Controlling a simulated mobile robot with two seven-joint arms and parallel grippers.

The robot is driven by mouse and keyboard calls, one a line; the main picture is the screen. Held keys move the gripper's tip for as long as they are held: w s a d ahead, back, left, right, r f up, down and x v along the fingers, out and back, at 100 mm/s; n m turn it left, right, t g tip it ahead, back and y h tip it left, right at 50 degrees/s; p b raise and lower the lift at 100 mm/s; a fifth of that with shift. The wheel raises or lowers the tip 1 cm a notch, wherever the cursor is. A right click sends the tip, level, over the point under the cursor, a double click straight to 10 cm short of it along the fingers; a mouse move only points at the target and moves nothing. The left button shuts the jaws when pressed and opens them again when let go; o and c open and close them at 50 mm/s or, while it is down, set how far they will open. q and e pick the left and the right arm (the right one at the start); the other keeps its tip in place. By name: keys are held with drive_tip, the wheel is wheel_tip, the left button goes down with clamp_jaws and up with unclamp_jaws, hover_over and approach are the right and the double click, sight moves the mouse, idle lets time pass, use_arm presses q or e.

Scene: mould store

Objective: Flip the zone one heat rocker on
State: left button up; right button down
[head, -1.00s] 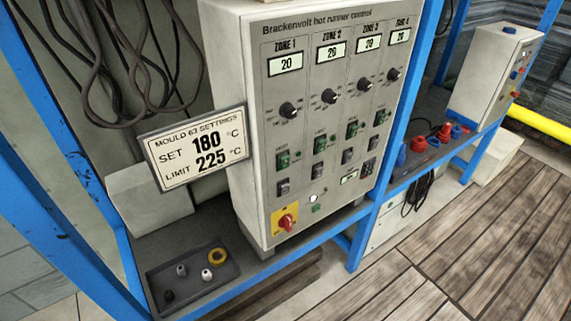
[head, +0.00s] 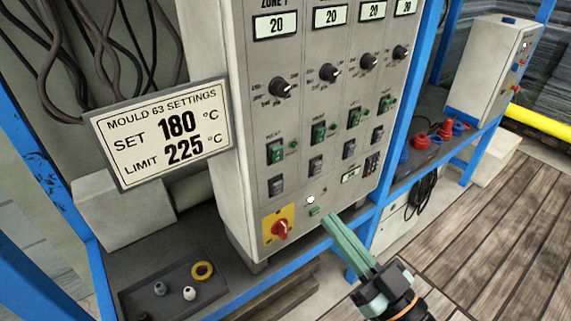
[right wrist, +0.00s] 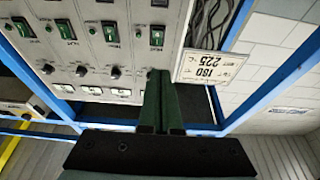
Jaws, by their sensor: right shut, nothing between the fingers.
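The hot runner control cabinet (head: 240,180) stands upright on the blue-framed shelf, with zone columns across its grey face. In the zone one column, at the left, a green rocker (head: 276,152) sits under the dial, with a dark rocker (head: 276,186) below it. The lettering over the rockers is too small to read surely. The green rocker also shows in the upside-down right wrist view (right wrist: 157,38). My right gripper (head: 329,218) is shut and empty, its green fingers over the cabinet's lower edge in the picture, below and right of that rocker. My left gripper is out of view.
A settings sign (head: 162,135) reading set 180, limit 225 juts out left of the cabinet. A red rotary switch on a yellow plate (head: 279,228) is low on the panel. A dark tray (head: 175,285) with small parts lies at lower left. A blue post (head: 408,110) stands to the right.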

sight(275, 151)
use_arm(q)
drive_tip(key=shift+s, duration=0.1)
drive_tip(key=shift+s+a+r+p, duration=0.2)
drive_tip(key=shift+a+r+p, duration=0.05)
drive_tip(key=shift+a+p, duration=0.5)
use_arm(e)
drive_tip(key=x, duration=1.4)
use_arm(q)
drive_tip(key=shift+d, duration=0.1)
